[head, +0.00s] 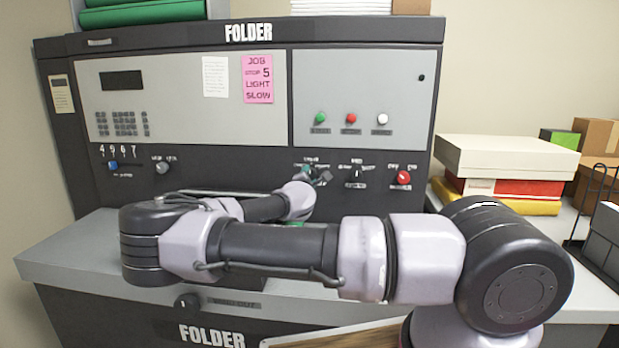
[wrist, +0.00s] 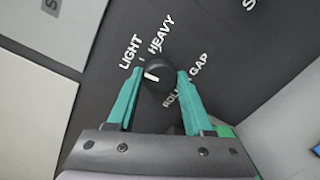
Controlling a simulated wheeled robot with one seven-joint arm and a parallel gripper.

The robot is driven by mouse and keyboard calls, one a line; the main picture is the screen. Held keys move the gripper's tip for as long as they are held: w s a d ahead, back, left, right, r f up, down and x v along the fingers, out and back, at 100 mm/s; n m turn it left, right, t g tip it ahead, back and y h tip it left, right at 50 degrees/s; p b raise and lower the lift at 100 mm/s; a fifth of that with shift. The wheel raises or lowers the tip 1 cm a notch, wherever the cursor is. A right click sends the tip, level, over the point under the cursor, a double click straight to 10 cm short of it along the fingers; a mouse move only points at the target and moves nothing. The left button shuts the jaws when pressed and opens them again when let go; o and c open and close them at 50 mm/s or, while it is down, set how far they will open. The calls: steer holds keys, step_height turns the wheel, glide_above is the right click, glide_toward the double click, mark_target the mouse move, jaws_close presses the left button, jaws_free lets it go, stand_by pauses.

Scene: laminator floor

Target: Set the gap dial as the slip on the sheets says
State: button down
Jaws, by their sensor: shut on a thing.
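The roller gap dial (wrist: 158,71) is a round black knob with a white pointer mark, beside printed LIGHT and HEAVY labels on a dark panel. In the wrist view the mark lies toward the knob's left side; its exact setting is hard to tell. My gripper (wrist: 160,78) has its teal fingers on either side of the knob, shut on it. In the head view my gripper (head: 314,174) is at the folder's lower panel and largely hides the dial. A pink slip (head: 257,79) on the folder reads JOB, STOP 5, LIGHT, SLOW.
Right of my gripper are a black selector knob (head: 356,173) and a red knob (head: 403,178). A white sheet (head: 215,76) hangs beside the slip. Boxes (head: 505,156) stand at right. My arm crosses the front ledge.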

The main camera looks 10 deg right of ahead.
steer(key=m, duration=1.2)
steer(key=shift+f+m+y, duration=0.1)
steer(key=shift+m+y, duration=0.2)
stand_by(0.3)
steer(key=shift+c, duration=1.4)
jaws_free()
steer(key=v, duration=1.1)
steer(key=shift+d+f, duration=0.1)
steer(key=shift+d, duration=0.05)
